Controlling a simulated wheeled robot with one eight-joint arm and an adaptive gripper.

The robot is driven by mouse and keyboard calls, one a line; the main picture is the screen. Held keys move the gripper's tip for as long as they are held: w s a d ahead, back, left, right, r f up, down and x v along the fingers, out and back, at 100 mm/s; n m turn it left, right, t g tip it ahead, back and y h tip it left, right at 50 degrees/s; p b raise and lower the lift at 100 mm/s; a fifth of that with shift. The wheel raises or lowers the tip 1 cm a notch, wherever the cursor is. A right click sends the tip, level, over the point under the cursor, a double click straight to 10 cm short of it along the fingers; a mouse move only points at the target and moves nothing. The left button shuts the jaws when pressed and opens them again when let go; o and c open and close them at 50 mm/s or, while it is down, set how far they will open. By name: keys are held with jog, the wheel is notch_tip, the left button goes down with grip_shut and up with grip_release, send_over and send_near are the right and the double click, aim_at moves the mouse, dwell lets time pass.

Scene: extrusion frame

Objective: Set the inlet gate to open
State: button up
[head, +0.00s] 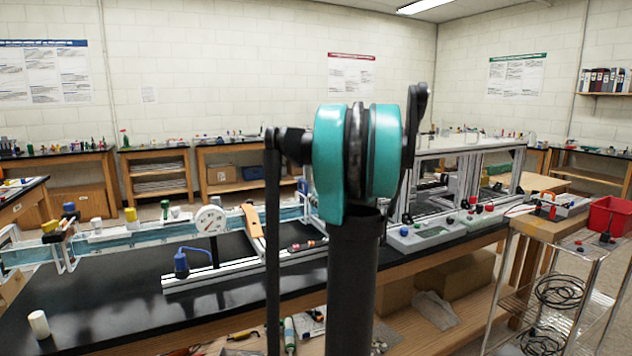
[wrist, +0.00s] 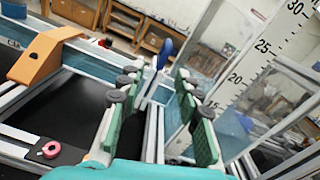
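My gripper (wrist: 163,105) is open in the wrist view, with green-padded fingers on either side of an empty gap. Beyond the fingertips, a blue paddle-shaped handle (wrist: 164,54) stands upright on a pale rail, apart from the fingers. It may belong to the inlet gate; no label on it can be read. The water channel (wrist: 74,56) with blue-tinted walls runs behind it. In the head view the channel (head: 110,236) crosses the black bench, and my own arm hides its middle and the gripper.
An orange bracket (wrist: 44,54) spans the channel to the left; it also shows in the head view (head: 253,231). A pink knob (wrist: 50,149) sits at lower left. A clear panel with a scale (wrist: 245,75) stands close at right. A blue-handled pump (head: 181,263) stands on the bench.

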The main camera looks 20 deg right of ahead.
aim_at(303, 182)
jog(key=shift+m, duration=0.3)
jog(key=w, duration=1.1)
jog(key=w+d, duration=0.1)
jog(key=w, duration=0.5)
jog(key=shift+w+r, duration=0.2)
jog(key=shift+w, duration=0.15)
grip_shut()
